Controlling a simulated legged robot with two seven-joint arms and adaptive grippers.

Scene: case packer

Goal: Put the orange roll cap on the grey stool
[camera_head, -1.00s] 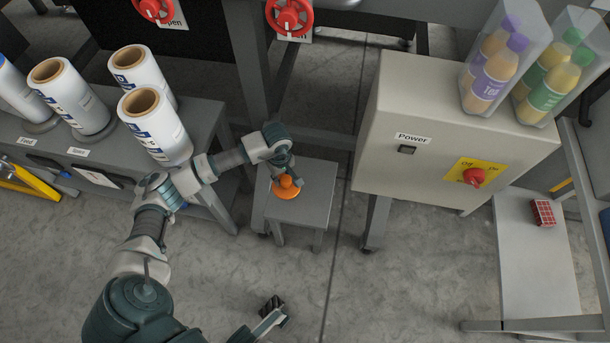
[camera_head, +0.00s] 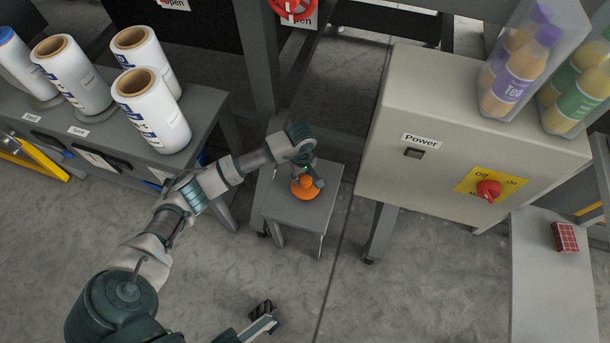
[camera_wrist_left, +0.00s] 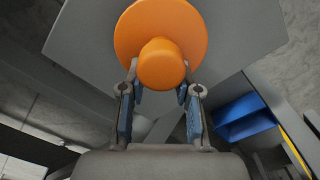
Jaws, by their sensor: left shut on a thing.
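The orange roll cap (camera_head: 304,188) is a round disc with a knob, held over the top of the grey stool (camera_head: 276,207). My left gripper (camera_head: 312,180) is shut on the cap's knob. In the left wrist view the orange roll cap (camera_wrist_left: 160,45) fills the upper middle, with the fingers (camera_wrist_left: 158,90) at its knob and the grey stool top (camera_wrist_left: 90,35) behind it. I cannot tell whether the cap touches the stool top. My right gripper (camera_head: 262,312) shows at the bottom of the head view, low over the floor, its fingers too small to judge.
White film rolls (camera_head: 150,110) stand on a grey bench (camera_head: 205,120) to the left. A beige power box (camera_head: 440,130) with a red switch is right of the stool, with bottles on top. A red block (camera_head: 564,237) lies on a light surface at the right. Open floor lies in front.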

